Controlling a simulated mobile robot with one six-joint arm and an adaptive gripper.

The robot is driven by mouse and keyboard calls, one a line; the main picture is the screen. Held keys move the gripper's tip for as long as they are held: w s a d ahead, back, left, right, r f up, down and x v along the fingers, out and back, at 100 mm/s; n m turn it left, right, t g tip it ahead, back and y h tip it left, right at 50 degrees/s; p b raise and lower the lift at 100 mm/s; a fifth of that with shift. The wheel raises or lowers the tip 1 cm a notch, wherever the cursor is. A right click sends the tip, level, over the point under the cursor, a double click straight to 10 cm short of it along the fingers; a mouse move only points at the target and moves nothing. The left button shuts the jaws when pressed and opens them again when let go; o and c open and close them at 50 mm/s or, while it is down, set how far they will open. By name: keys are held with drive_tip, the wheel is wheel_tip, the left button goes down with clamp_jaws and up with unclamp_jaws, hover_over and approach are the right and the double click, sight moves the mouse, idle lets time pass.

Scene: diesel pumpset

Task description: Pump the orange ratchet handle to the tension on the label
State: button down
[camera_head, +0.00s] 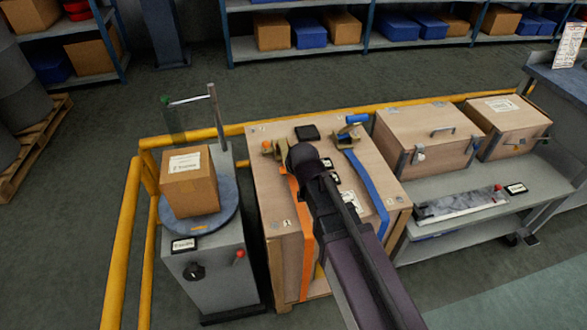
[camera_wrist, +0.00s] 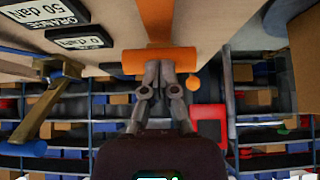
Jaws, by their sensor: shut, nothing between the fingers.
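A wooden crate (camera_head: 270,190) carries an orange strap (camera_head: 305,250) and a blue strap (camera_head: 368,185), with a brass ratchet near the top of each. In the wrist view, the orange handle (camera_wrist: 135,62) is a crosswise bar below the orange strap (camera_wrist: 155,18). My gripper (camera_wrist: 160,68) is shut and empty, its fingertips at the bar's lower edge; I cannot tell whether they touch. A label (camera_wrist: 55,12) reads "ORANGE 50 daN". A smaller display (camera_wrist: 80,37) below it seems to show a low daN value.
The blue-handled ratchet (camera_wrist: 50,95) stands close on the left in the wrist view. In the head view, a turntable (camera_head: 225,222) with a carton is left of the crate, and a bench (camera_head: 445,180) with wooden boxes is right. Yellow rails (camera_head: 125,240) run behind and left.

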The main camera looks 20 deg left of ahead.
drive_tip(key=shift+r, duration=0.1)
drive_tip(key=s+d+f+p+v, duration=0.1)
drive_tip(key=p+v, duration=0.8)
drive_tip(key=v, duration=0.4)
drive_tip(key=shift+f, duration=0.15)
idle(1.4)
drive_tip(key=d+f+m+g+h, duration=0.1)
drive_tip(key=d+m+g+h, duration=0.1)
drive_tip(key=d, duration=1.6)
drive_tip(key=d+f+m+g+h, duration=0.2)
drive_tip(key=d+m+g, duration=0.2)
drive_tip(key=d, duration=1.4)
drive_tip(key=shift+w+f+m, duration=0.3)
drive_tip(key=shift+w+m, duration=0.1)
drive_tip(key=shift+w, duration=0.1)
drive_tip(key=shift+a, duration=0.1)
